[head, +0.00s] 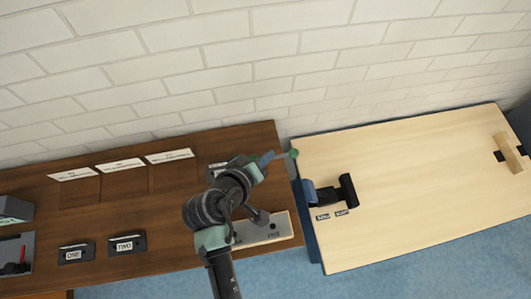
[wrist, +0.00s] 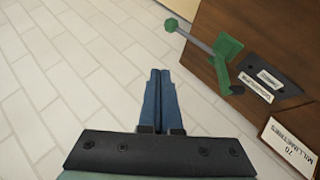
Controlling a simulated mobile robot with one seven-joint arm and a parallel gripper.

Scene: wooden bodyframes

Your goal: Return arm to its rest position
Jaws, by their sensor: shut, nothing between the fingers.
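My arm (head: 222,262) reaches up from the bottom of the head view over the right part of the dark brown table (head: 200,262). My gripper (head: 266,158) is at its far end, near the table's back edge. In the wrist view, the blue fingers (wrist: 160,72) are pressed together with nothing between them, pointing toward the white brick wall (wrist: 70,60). The arm links hide part of the table below them.
A green piece (wrist: 227,48) with a grey rod and green ball (wrist: 171,24) stands close right of the fingers; the ball (head: 293,153) also shows in the head view. Small label holders (head: 127,245) stand left. A pale table (head: 430,185) carries a black holder (head: 332,193).

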